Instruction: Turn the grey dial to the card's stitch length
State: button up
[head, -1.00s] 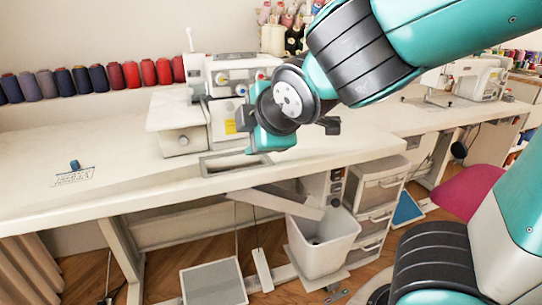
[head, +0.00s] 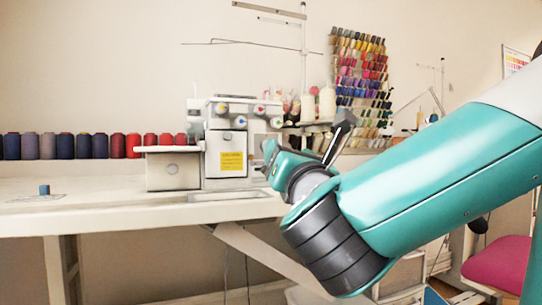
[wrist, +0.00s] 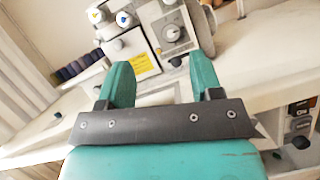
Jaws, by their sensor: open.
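A round grey dial (wrist: 171,34) sits on a light panel with marks around it, right of the yellow label on the white sewing machine (wrist: 118,48). I cannot read its setting. In the head view my arm is in front of that part of the machine (head: 216,140). A small card (head: 30,197) lies flat on the table at the left, with a blue object (head: 45,189) at its edge; its writing is not readable now. My gripper (wrist: 160,70) is open and empty, its fingers pointing towards the machine, apart from the dial. It also shows in the head view (head: 268,152).
The white table (head: 110,212) bears the machine. A row of thread spools (head: 85,146) stands behind at the left. More thread hangs on a wall rack (head: 360,85). A pink chair (head: 500,262) is at the right. The table's left part is mostly clear.

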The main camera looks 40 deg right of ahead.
jog(key=w+d+p, duration=0.1)
jog(key=w+p, duration=0.1)
jog(key=w, duration=0.2)
jog(key=w+d+p, duration=0.2)
jog(key=w, duration=0.2)
jog(key=w+d+r+p, duration=0.1)
jog(key=w+d+p, duration=0.1)
jog(key=w+p, duration=0.1)
jog(key=shift+w+d, duration=0.15)
jog(key=shift+w, duration=0.65)
jog(key=c, duration=0.9)
